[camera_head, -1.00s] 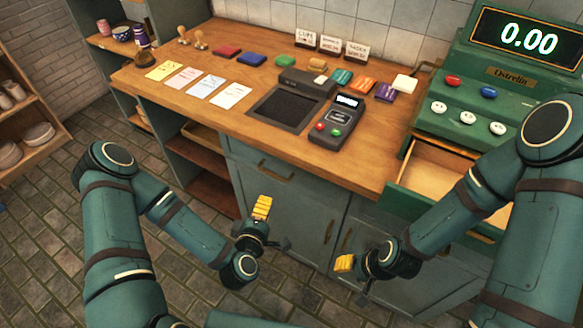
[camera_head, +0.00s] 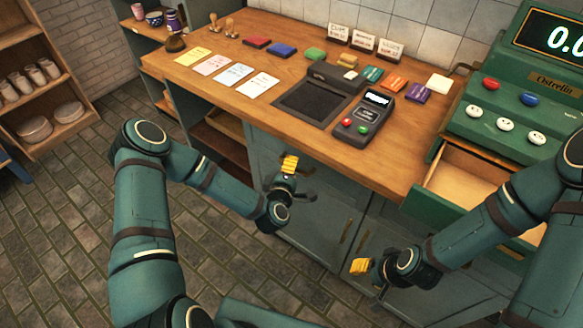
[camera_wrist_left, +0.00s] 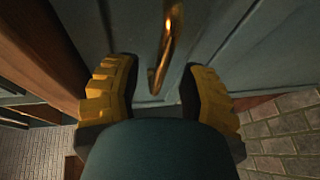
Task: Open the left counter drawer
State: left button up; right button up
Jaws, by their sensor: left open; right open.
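The left counter drawer (camera_head: 262,147) is a shut grey-green front below the wooden counter top. Its brass handle shows in the left wrist view (camera_wrist_left: 167,45); in the head view my gripper covers it. My left gripper (camera_head: 289,165) is open in front of this drawer. In the left wrist view its yellow fingers (camera_wrist_left: 160,85) stand on either side of the handle's near end. I cannot tell whether they touch it or how deep it sits between them. My right gripper (camera_head: 362,267) is open and empty in front of the lower cabinet doors.
The counter top (camera_head: 215,90) carries paper cards, ink pads and a card terminal (camera_head: 366,118). A green cash register (camera_head: 520,100) stands right, its till drawer (camera_head: 465,172) open near my right arm. Cabinet door handles (camera_head: 346,230) lie below. Open floor (camera_head: 75,220) is at left.

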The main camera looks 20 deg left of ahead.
pick_arm(q)
jog(key=shift+w+f, duration=0.1)
jog(key=shift+w, duration=0.45)
grip_shut()
jog(key=shift+s, duration=0.1)
